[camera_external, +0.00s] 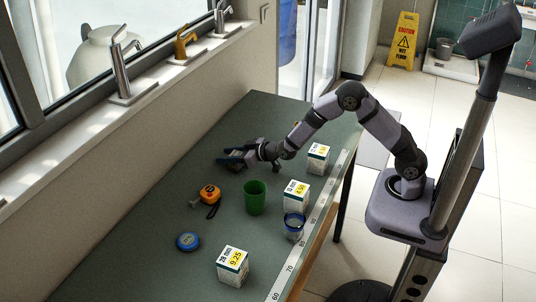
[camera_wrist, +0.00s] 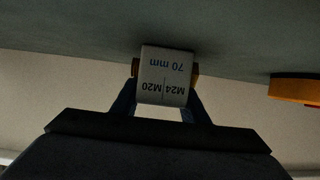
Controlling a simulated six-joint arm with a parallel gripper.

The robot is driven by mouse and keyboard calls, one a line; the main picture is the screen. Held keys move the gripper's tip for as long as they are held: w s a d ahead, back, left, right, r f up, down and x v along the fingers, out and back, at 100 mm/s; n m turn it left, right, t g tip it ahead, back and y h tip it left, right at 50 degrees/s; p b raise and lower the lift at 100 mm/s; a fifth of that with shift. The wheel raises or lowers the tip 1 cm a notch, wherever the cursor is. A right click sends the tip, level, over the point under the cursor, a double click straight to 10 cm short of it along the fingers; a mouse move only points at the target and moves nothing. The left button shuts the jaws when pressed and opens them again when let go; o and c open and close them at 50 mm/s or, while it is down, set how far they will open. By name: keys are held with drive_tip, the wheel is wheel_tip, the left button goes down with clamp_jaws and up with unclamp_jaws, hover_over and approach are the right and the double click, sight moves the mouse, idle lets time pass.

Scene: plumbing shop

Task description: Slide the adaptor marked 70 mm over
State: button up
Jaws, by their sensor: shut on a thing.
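The adaptor (camera_wrist: 165,77) is a pale grey piece printed "70 mm" and "M24 M20", upside down in the wrist view. My gripper (camera_wrist: 165,68) is shut on it, with one finger on each side. In the external view my gripper (camera_external: 234,157) is low over the far part of the grey-green table (camera_external: 150,262). The adaptor is hard to make out there among the dark fingers. I cannot tell whether it touches the table.
An orange tape measure (camera_external: 209,193), green cup (camera_external: 255,198), blue round tape (camera_external: 188,241) and blue-rimmed jar (camera_external: 294,226) stand nearer the camera. White labelled boxes (camera_external: 318,157) (camera_external: 295,194) (camera_external: 232,266) line the right side beside a printed ruler strip (camera_external: 291,267). A wall borders the left.

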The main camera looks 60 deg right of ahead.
drive_tip(key=shift+a+p, duration=0.4)
drive_tip(key=shift+a, duration=2.55)
drive_tip(key=o, duration=1.2)
drive_tip(key=shift+s, duration=0.1)
drive_tip(key=shift+b+v, duration=0.75)
drive_tip(key=shift+v, duration=2.85)
drive_tip(key=shift+r, duration=0.15)
